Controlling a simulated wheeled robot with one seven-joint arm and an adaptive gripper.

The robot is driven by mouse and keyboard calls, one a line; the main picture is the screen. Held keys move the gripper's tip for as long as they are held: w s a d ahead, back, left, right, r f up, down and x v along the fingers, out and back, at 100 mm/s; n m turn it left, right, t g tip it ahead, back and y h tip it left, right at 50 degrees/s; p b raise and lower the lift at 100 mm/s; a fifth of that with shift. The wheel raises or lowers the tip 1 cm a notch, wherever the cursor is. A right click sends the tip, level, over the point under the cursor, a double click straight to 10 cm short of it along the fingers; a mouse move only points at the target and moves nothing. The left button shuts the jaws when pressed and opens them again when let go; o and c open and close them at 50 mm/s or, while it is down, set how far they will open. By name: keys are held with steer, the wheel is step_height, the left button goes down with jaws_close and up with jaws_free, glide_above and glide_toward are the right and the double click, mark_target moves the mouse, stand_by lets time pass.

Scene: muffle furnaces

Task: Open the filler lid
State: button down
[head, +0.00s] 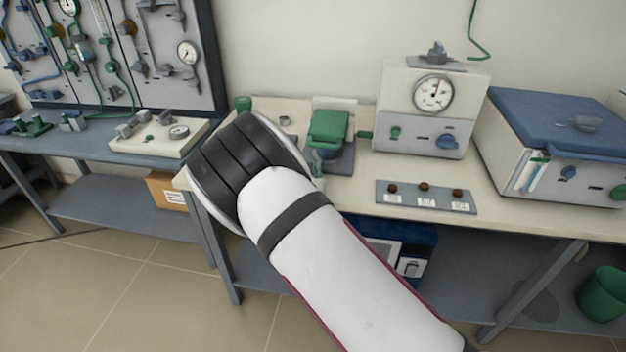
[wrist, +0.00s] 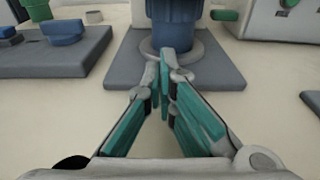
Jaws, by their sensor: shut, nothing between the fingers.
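A green lid-like block (head: 328,126), which looks like the filler lid, sits on top of a small device on the bench in the head view. Its blue body (head: 325,154) is partly hidden behind my arm. In the wrist view the blue body (wrist: 175,24) stands upright on a round grey foot and a grey base plate (wrist: 215,70); the green lid is out of that frame. My gripper (wrist: 167,54) is shut and empty, its fingertips just in front of the lower blue body. I cannot tell whether they touch it.
A cream box with a dial (head: 433,100) stands right of the device, with a blue-topped furnace (head: 560,140) farther right. A grey strip with brown knobs (head: 425,196) lies along the bench's front. In the wrist view another grey plate with blue knobs (wrist: 55,50) is at left.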

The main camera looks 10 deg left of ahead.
steer(key=shift+s+r+p, duration=0.1)
steer(key=shift+r+p, duration=0.3)
steer(key=shift+r, duration=1.55)
